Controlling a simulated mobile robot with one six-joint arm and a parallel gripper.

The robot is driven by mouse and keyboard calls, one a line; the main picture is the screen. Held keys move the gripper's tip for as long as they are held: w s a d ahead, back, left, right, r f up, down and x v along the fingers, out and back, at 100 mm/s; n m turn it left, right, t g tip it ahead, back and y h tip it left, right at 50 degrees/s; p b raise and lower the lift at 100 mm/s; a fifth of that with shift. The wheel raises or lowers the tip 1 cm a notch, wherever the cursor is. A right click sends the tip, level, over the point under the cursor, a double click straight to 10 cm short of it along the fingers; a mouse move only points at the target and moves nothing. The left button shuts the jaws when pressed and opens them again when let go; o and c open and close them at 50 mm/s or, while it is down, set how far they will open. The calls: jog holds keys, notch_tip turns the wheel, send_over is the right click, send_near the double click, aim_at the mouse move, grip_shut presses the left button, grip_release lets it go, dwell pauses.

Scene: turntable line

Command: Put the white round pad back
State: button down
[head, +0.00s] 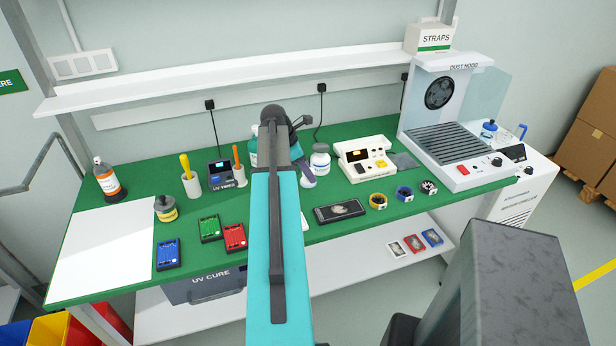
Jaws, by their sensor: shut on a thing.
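My arm reaches up the middle of the head view, and its far end stands in front of the back of the green bench. My gripper's fingers do not show; they are hidden behind my own arm. I cannot make out a white round pad for certain, or whether anything is held. A pale lavender rounded thing (308,181) shows just right of my arm, below a white bottle (320,160); I cannot tell what it is. A small part of a white thing (304,222) shows at my arm's right edge, mostly hidden.
The green bench (130,194) holds a white sheet (103,245), red (235,237), green and blue boxes, a dark flat device (340,211), several small round containers and a white instrument (366,158). The dust hood (440,110) stands right. A shelf (260,80) runs behind.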

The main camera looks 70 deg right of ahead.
jog(key=shift+w+d, duration=0.1)
jog(key=shift+d, duration=0.2)
jog(key=shift+f, duration=0.1)
jog(key=shift+f+p, duration=0.75)
jog(key=shift+f, duration=0.95)
jog(key=shift+f, duration=0.15)
jog(key=c, duration=1.2)
grip_release()
jog(key=shift+r, duration=0.2)
jog(key=shift+b+v, duration=1.3)
jog(key=shift+v, duration=4.65)
